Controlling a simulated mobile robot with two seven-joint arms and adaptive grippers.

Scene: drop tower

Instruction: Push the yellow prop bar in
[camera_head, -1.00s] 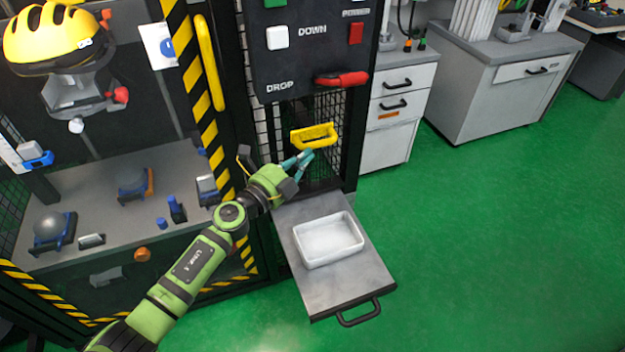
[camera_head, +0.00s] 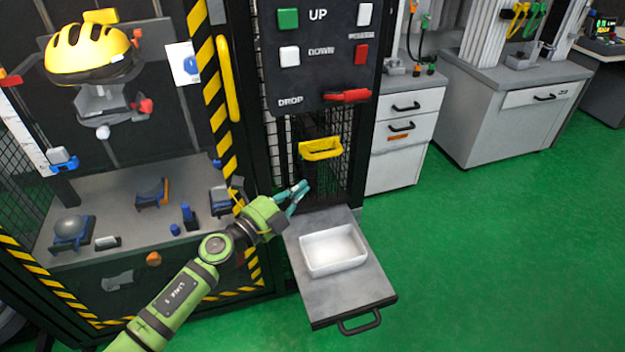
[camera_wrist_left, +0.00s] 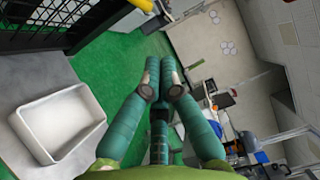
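The yellow prop bar (camera_head: 320,149) is a yellow handle-shaped bar sticking out of the opening below the dark button panel. My left gripper (camera_head: 299,196) is below it and a little to its left, apart from it. Its two teal fingers show in the wrist view (camera_wrist_left: 161,72) with their tips drawn close together. They look shut, with nothing seen held between them. A yellow piece at the top of the wrist view looks like the bar's end. My right gripper is not in view.
A grey shelf (camera_head: 350,296) with a white tray (camera_head: 334,251) juts out below the opening. A red lever (camera_head: 348,96) sits above the bar. A striped post (camera_head: 213,95) and yellow door handle (camera_head: 228,78) stand left. Green floor is free at right.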

